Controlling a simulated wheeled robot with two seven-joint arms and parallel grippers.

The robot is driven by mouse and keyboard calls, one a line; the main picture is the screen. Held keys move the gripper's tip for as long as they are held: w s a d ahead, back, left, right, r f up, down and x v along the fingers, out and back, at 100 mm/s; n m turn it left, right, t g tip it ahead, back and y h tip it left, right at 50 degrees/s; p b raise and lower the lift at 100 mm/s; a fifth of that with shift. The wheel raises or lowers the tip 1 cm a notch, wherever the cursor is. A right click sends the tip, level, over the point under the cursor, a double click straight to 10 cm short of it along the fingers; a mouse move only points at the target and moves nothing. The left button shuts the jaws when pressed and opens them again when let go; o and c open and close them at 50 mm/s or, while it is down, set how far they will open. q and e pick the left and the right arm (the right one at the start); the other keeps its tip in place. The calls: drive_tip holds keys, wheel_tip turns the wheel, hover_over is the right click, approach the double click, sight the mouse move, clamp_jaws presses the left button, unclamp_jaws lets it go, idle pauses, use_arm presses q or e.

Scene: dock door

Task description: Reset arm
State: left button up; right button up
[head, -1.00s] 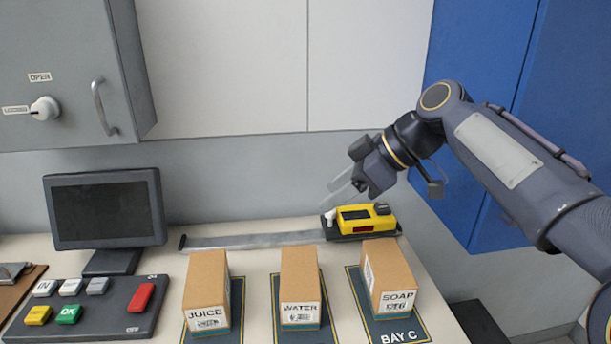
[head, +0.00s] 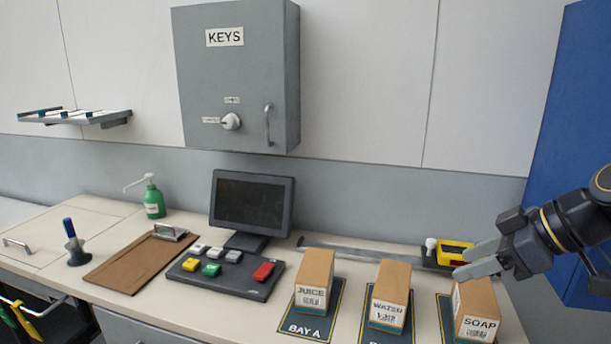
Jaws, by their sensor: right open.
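My right gripper (head: 478,262) comes in from the right edge in the head view. Its pale fingers point left, and it looks empty. In the picture it lies over the yellow scanner (head: 455,250) and just above the SOAP box (head: 478,312); I cannot tell the depth gap. My left gripper is not in view.
The JUICE box (head: 314,280) and WATER box (head: 390,295) stand on dark bay mats. A monitor (head: 252,203), button panel (head: 225,274), clipboard (head: 138,262) and green pump bottle (head: 154,202) are left of them. The grey KEYS cabinet (head: 237,80) hangs above, shut.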

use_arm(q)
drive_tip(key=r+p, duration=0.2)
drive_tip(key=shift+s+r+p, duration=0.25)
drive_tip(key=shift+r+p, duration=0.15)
use_arm(e)
drive_tip(key=s+a+f+m+h, duration=0.1)
drive_tip(key=s+a+f+m, duration=0.1)
drive_tip(key=s+f+m, duration=0.4)
drive_tip(key=s+a+f+m+h, duration=0.2)
drive_tip(key=s+f+m, duration=0.4)
drive_tip(key=s+f, duration=0.7)
drive_tip(key=shift+s+a+f, duration=0.15)
drive_tip(key=shift+a, duration=0.45)
drive_tip(key=shift+c, duration=0.4)
